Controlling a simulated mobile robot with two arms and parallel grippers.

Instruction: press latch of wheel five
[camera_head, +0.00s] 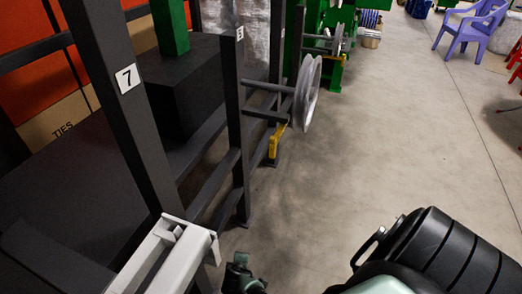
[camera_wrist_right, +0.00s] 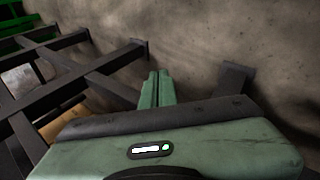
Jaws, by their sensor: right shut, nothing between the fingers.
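A grey wheel (camera_head: 307,92) hangs on dark arms beside a rack post whose small label is too small to read surely. A yellow latch-like part (camera_head: 275,142) shows below and left of the wheel, low near the floor. My right gripper (camera_wrist_right: 154,76) shows in the right wrist view with its two green fingers together and nothing between them. Its fingertips point toward the floor, with dark bars on both sides. In the head view a dark green part at the bottom edge looks like part of my arm or gripper. My left gripper cannot be made out.
A post labelled 7 (camera_head: 128,78) and a white bracket (camera_head: 170,258) stand at the left. A second wheel (camera_head: 338,40) is farther back. Dark rack bars (camera_wrist_right: 100,68) lie left of the right gripper. Concrete floor (camera_head: 400,130) is clear; a purple chair (camera_head: 470,28) stands far right.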

